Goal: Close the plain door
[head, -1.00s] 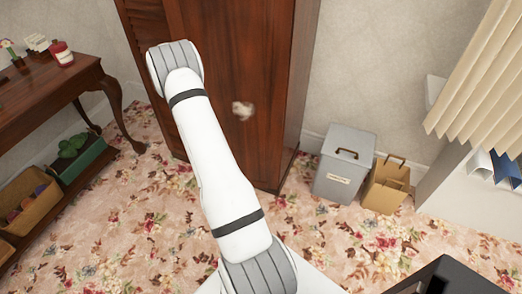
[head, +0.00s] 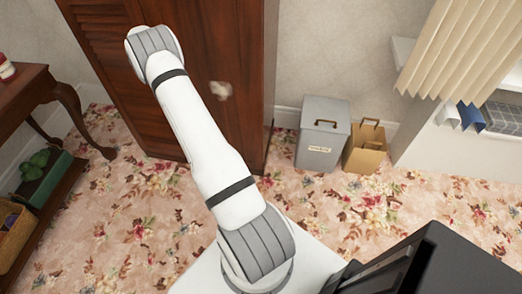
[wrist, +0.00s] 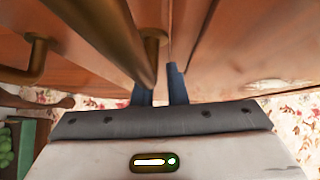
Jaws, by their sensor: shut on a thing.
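The plain door (head: 230,55) is the smooth dark-wood right front of a tall wardrobe, with a pale worn patch (head: 221,90) on it. The patch also shows at the right of the wrist view (wrist: 275,85). From the head I cannot tell whether the door stands ajar. In the wrist view a thick brass handle (wrist: 118,45) runs down to my gripper (wrist: 161,90). Its two narrow blue-grey fingers are close together and shut on the handle, which partly hides the left finger. In the head view my arm hides the gripper.
The louvred door (head: 100,40) is left of the plain one; a second brass handle (wrist: 36,55) shows at left. A wooden side table (head: 30,85) stands left. A grey bin (head: 322,130) and brown bag (head: 366,150) stand right. The flowered carpet is clear in front.

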